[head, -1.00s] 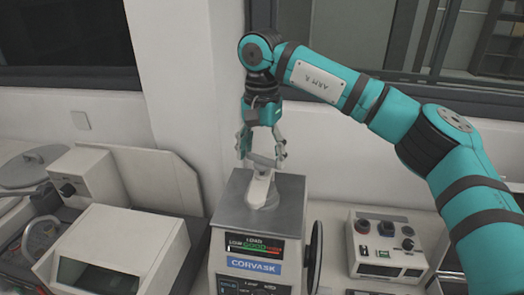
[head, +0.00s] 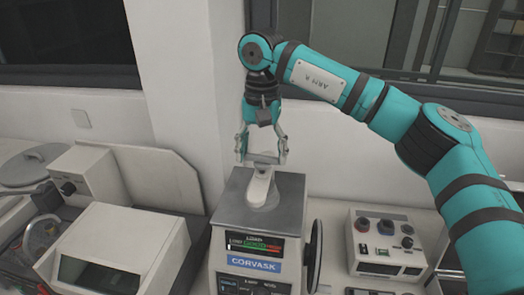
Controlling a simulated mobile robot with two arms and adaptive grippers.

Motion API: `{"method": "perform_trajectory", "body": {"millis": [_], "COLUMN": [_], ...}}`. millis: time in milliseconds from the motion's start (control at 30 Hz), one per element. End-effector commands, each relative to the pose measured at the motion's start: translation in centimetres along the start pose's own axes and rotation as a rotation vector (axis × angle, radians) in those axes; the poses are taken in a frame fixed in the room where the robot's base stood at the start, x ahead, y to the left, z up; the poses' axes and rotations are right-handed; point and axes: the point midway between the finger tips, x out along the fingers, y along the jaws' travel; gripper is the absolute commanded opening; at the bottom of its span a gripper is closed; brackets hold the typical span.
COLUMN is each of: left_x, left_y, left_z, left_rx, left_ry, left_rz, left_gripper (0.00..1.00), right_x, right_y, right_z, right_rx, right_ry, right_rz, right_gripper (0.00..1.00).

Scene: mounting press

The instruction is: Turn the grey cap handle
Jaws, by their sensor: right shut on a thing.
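The grey cap handle (head: 262,171) stands on top of the mounting press (head: 232,208), a grey-topped box with a blue CORVASK label and a lit display on its front. The handle has a pale upright body with a short crossbar at its top. My right gripper (head: 262,160) points down from above, with one finger at each side of the crossbar, and is shut on the handle. The exact finger contact is small in the picture. My left gripper does not show.
A black handwheel (head: 315,257) is on the press's right side. A control box (head: 387,243) with knobs stands further right. A beige machine (head: 120,248) with a window stands to the left. A wall and window are close behind the press.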

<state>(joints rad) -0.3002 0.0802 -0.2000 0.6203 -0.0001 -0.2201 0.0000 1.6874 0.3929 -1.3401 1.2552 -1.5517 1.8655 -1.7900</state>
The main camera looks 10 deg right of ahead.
Motion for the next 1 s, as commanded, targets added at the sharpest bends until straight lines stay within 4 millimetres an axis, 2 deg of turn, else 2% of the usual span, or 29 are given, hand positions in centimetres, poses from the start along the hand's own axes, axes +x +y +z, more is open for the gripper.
{"method": "perform_trajectory", "body": {"millis": [33, 67, 233, 500, 633, 767, 1000], "left_x": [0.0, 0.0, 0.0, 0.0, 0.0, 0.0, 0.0], "left_y": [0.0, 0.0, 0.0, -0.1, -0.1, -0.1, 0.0], "left_z": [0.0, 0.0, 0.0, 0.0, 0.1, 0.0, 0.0], "left_rx": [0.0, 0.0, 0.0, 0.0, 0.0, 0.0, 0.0], "left_ry": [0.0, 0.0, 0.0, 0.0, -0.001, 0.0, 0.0], "left_rz": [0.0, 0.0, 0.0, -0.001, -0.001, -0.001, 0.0], "left_gripper": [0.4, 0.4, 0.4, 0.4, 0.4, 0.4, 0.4], "right_x": [-0.1, -0.1, 0.0, 0.0, -0.8, -2.9, -8.0], "right_y": [0.0, 0.0, 0.0, 0.0, -0.1, -0.1, -0.1], "right_z": [0.0, 0.0, 0.0, 0.0, 0.0, -0.1, 0.0], "right_rx": [0.001, 0.001, 0.001, 0.001, 0.001, 0.002, 0.002], "right_ry": [0.001, 0.001, 0.001, 0.0, 0.002, 0.004, 0.003], "right_rz": [-0.002, -0.002, -0.001, 0.0, -0.002, -0.003, -0.003], "right_gripper": [0.4, 0.74, 0.97, 0.98, 0.98, 0.98, 0.98]}}
